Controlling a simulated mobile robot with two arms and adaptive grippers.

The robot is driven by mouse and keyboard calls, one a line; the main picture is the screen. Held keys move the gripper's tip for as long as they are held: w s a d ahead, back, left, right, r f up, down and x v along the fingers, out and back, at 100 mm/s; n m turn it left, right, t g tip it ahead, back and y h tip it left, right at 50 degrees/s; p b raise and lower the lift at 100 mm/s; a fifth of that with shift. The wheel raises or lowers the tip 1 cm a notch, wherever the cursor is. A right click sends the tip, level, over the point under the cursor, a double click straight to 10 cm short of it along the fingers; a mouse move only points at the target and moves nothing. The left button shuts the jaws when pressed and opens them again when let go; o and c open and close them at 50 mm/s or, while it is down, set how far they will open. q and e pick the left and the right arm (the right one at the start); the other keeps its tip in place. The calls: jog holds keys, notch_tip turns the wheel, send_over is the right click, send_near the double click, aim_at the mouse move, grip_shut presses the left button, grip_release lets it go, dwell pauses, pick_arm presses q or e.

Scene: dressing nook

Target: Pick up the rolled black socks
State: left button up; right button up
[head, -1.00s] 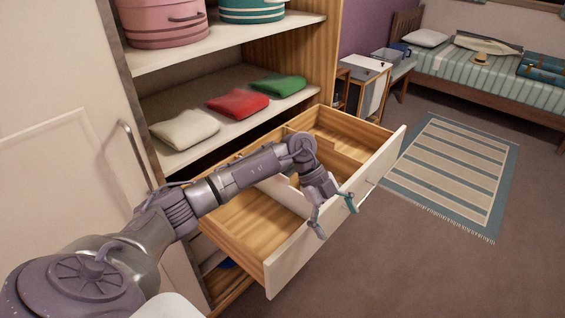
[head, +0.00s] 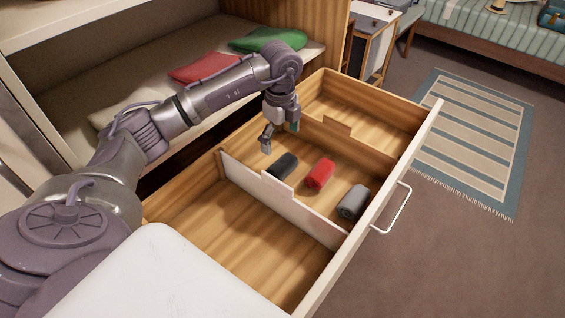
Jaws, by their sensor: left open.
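The rolled black socks (head: 283,166) lie in the middle compartment of the open drawer (head: 329,278), at its left end in the head view. They lie close to the white divider (head: 283,198), which hides a little of their lower side. My left gripper (head: 279,139) is open and empty, pointing down above the drawer, just above and behind the black socks. I cannot tell its exact height over them. My right gripper is not in view.
Rolled red socks (head: 320,173) and rolled grey socks (head: 353,201) lie in the same compartment, to the right of the black ones. A wooden divider (head: 350,141) bounds the compartment behind. The front and rear compartments look empty. Folded red (head: 205,67) and green (head: 268,40) clothes lie on the shelf above.

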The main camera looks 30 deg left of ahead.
aim_at(283, 161)
pick_arm(q)
notch_tip(283, 161, down, 3)
jog(key=shift+f, duration=0.1)
jog(key=shift+d+f, duration=0.1)
jog(key=shift+f, duration=0.8)
jog(key=f, duration=0.3)
jog(key=shift+d+f, duration=0.3)
jog(key=shift+f, duration=0.45)
jog(key=c, duration=0.8)
jog(key=shift+c, duration=0.2)
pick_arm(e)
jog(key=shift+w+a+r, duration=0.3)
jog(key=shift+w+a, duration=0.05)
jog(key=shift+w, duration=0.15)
pick_arm(q)
jog(key=shift+r, duration=0.2)
